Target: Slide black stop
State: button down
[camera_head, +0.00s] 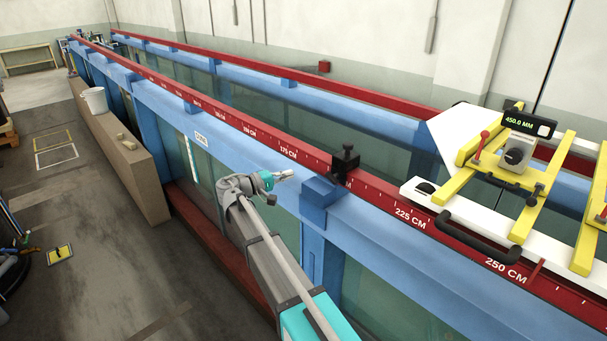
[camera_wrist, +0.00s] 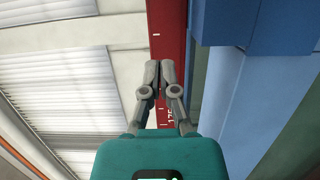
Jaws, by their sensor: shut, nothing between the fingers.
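The black stop (camera_head: 345,161) is a small black block with a knob on top. It sits on the near red rail (camera_head: 300,156), just right of the 175 CM mark, in the head view. My gripper (camera_head: 287,175) is in front of the rail, left of the stop and apart from it in the picture. In the wrist view my gripper (camera_wrist: 160,66) has its two grey fingertips together and empty, with the red rail (camera_wrist: 170,30) behind them. The stop cannot be made out in the wrist view.
A white carriage with yellow bars (camera_head: 483,166) and a 450.0 MM display (camera_head: 528,124) stands on the rails to the right, its black handle (camera_head: 478,240) at the front. Blue flume frame (camera_head: 321,196) lies below the rail. A white bucket (camera_head: 95,100) stands on a ledge at left.

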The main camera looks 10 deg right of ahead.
aim_at(375, 194)
jog(key=x, duration=1)
jog(key=s, duration=0.1)
jog(key=s+d, duration=0.1)
jog(key=s, duration=0.1)
jog(key=shift+d, duration=0.25)
jog(key=shift+s+d, duration=0.2)
jog(key=shift+d, duration=0.05)
jog(key=shift+d, duration=0.1)
jog(key=shift+s, duration=0.15)
jog(key=shift+s+d, duration=0.15)
jog(key=shift+s, duration=0.15)
jog(key=s+d, duration=0.3)
jog(key=s, duration=0.1)
jog(key=s+d, duration=0.3)
jog(key=s, duration=0.2)
jog(key=s+d, duration=0.3)
jog(key=s, duration=0.1)
jog(key=shift+s+d, duration=0.2)
jog(key=shift+d, duration=0.2)
jog(key=shift+a, duration=0.1)
